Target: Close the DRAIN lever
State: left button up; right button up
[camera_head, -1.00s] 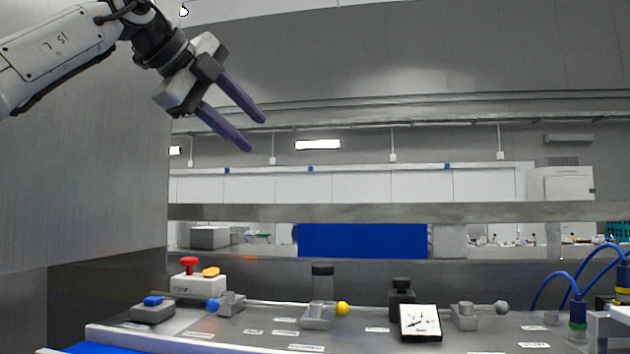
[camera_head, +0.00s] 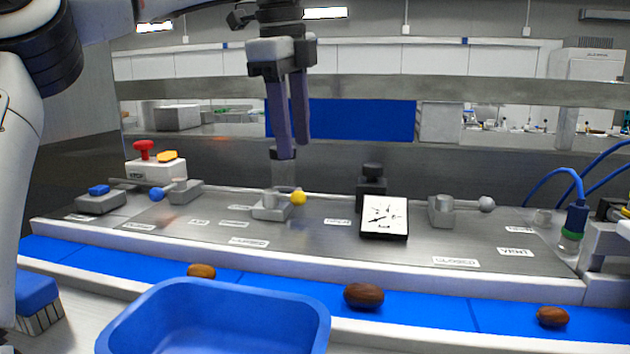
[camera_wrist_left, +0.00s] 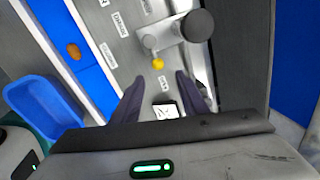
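Three knobbed levers stand on the grey panel: one with a blue knob (camera_head: 156,194), one with a yellow knob (camera_head: 299,198) and one with a grey knob (camera_head: 487,204). The labels are too small to read, so I cannot tell which is DRAIN. My left gripper (camera_head: 294,148) points down, open and empty, above and behind the yellow-knob lever. In the left wrist view its two fingers (camera_wrist_left: 159,84) are spread, with the yellow knob (camera_wrist_left: 158,64) just beyond them, apart. My right gripper is not in view.
A dial gauge (camera_head: 384,217) stands right of the yellow lever. A box with a red button (camera_head: 144,147) and a blue button (camera_head: 99,190) are at left. In front run a blue belt (camera_head: 440,308) with brown dates and a blue bin (camera_head: 215,300). Blue hoses rise at right.

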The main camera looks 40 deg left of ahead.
aim_at(296, 192)
pick_arm(q)
jog(key=f, duration=0.6)
jog(key=w+f, duration=0.1)
jog(key=f, duration=0.2)
jog(key=shift+a+f, duration=0.2)
jog(key=shift+a, duration=0.15)
grip_shut()
jog(key=m, duration=0.1)
jog(key=s+m, duration=0.1)
jog(key=m, duration=0.2)
jog(key=shift+s+d+h, duration=0.2)
jog(key=shift+s+h, duration=0.2)
jog(key=m, duration=0.1)
jog(key=s+m, duration=0.1)
jog(key=m, duration=0.1)
jog(key=s+m, duration=0.1)
jog(key=m, duration=0.1)
jog(key=shift+a+h, duration=0.15)
jog(key=shift+h, duration=0.25)
jog(key=m, duration=0.1)
jog(key=s+a+m, duration=0.1)
jog(key=m, duration=0.3)
jog(key=shift+s+a+g+h, duration=0.15)
jog(key=shift+s+g+h, duration=0.25)
jog(key=shift+s+a+m+g, duration=0.15)
jog(key=shift+s+a+m, duration=0.15)
jog(key=shift+m, duration=0.7)
jog(key=shift+s+a+m+g, duration=0.15)
jog(key=shift+a+m, duration=0.2)
jog(key=shift+m, duration=0.65)
